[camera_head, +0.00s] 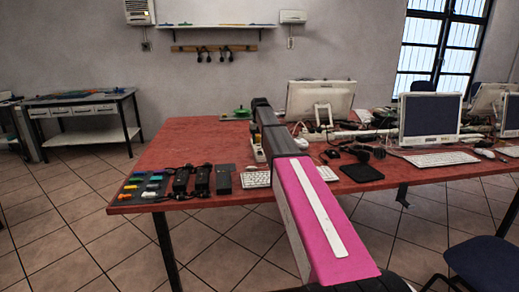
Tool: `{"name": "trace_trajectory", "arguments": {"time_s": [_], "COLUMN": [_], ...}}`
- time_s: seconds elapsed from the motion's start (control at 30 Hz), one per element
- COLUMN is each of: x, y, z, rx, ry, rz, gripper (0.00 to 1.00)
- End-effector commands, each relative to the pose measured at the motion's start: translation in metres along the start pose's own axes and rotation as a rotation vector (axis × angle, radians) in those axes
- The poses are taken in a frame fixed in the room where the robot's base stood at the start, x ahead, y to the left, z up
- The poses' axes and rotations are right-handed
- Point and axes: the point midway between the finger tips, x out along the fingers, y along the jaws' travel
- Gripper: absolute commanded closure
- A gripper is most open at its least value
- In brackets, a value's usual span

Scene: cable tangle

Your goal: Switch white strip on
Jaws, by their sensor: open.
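My arm reaches forward over the red table from the bottom of the head view, and its dark far end is above the table's back part. The jaws of my gripper are hidden by the arm. A small pale piece (258,153) with dark marks shows at the left side of my arm; it may be part of a white strip, but the arm covers the rest. A long white shape (352,134) lies among the clutter behind the arm on the right; I cannot tell what it is. No switch can be made out.
The red table (190,145) is bare at its left middle. Black adapters (201,181) and a dark mat (140,187) with coloured pieces line its front left. A green item (241,112) is at the back. Monitors (430,118), keyboards (441,159) and cables crowd the right.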

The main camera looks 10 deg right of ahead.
Motion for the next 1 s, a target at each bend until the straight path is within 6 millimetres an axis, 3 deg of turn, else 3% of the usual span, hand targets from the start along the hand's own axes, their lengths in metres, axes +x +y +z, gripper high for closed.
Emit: {"name": "trace_trajectory", "arguments": {"time_s": [0.1, 0.3, 0.67, 0.7, 0.83, 1.0], "x": [0.02, 0.04, 0.045, 0.045, 0.045, 0.045], "y": [0.0, 0.0, 0.0, 0.0, 0.0, 0.0], "z": [0.001, 0.0, 0.0, 0.0, 0.0, 0.001], "rx": [0.0, 0.0, 0.0, 0.0, 0.0, 0.0], "ry": [-0.002, 0.0, 0.0, 0.0, 0.0, 0.005], "rz": [0.0, 0.0, 0.0, 0.0, 0.0, 0.0], "gripper": [0.53, 0.53, 0.53, 0.56, 0.99, 1.0]}}
